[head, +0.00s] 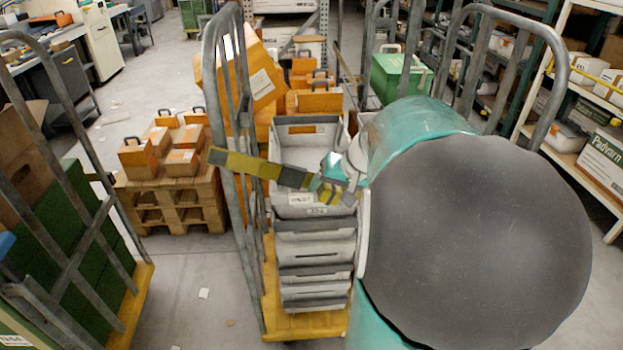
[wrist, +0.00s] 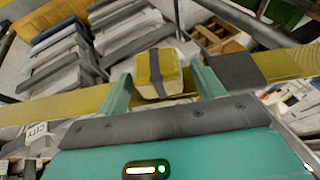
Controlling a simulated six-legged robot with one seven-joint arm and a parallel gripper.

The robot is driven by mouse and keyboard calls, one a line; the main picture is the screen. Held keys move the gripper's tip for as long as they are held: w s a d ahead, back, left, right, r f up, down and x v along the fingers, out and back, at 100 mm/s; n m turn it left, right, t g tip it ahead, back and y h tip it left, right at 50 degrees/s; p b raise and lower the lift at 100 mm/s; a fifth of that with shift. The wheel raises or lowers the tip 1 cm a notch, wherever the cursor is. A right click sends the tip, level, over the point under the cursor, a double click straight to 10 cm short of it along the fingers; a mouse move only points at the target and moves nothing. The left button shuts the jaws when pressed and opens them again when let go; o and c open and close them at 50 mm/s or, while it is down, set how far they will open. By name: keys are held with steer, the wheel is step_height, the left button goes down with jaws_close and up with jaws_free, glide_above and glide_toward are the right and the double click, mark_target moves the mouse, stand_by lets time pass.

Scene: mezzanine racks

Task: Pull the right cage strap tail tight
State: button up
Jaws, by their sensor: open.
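A yellow and dark-grey strap (head: 262,168) crosses the middle roll cage (head: 238,180) from its left post to my gripper, above stacked grey crates (head: 315,253). In the wrist view the strap (wrist: 58,104) runs across behind the fingers. A short yellow piece with a dark band, seemingly the strap tail (wrist: 143,70), hangs between the two green fingers. My gripper (wrist: 160,82) is open around it, with a gap visible at the right finger. In the head view my gripper (head: 338,178) is at the strap's right end, partly hidden by my arm, which also covers the cage's right side.
A pallet (head: 170,200) with orange boxes stands behind at left. Another cage (head: 75,230) with green crates is at the near left. Shelving (head: 570,155) lines the right. Bare floor (head: 195,265) lies between the two cages.

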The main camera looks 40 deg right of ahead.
steer(key=shift+f, duration=0.15)
steer(key=c, duration=1.4)
steer(key=s+d+f, duration=0.2)
steer(key=s+d, duration=0.2)
steer(key=d, duration=0.1)
steer(key=shift+d+f, duration=0.4)
steer(key=o, duration=1.4)
steer(key=shift+d, duration=0.2)
steer(key=shift+a, duration=0.2)
steer(key=a+v, duration=0.1)
steer(key=v, duration=1.2)
steer(key=shift+d+r, duration=0.45)
